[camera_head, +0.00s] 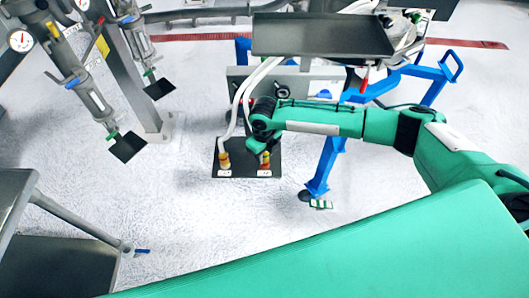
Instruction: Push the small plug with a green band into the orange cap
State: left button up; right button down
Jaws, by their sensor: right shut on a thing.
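My right arm reaches in from the right, and its green gripper (257,145) is over the right part of a black plate. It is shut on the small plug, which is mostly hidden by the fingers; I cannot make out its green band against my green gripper. Just under the fingers an orange cap (265,160) stands upright on the black plate (245,168). I cannot tell whether plug and cap touch. A second orange-yellow cap (224,160) stands to the left on the same plate, at the lower end of a white hose (233,117). My left gripper is not in view.
A blue frame (329,155) stands right of the plate, under a dark tray (320,36). Metal cylinders with gauges (91,98) hang at the upper left. A grey bench (60,265) is at the lower left. The floor around the plate is mostly clear.

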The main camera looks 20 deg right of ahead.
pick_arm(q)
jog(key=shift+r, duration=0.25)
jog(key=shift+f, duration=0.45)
pick_arm(e)
jog(key=shift+f, duration=0.85)
jog(key=c, duration=1)
grip_release()
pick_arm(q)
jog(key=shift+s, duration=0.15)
pick_arm(e)
jog(key=shift+r, duration=0.4)
pick_arm(q)
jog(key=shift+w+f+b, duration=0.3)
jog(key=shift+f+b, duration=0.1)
jog(key=shift+b, duration=0.35)
pick_arm(e)
notch_tip(320, 180, up, 13)
jog(key=shift+r, duration=0.1)
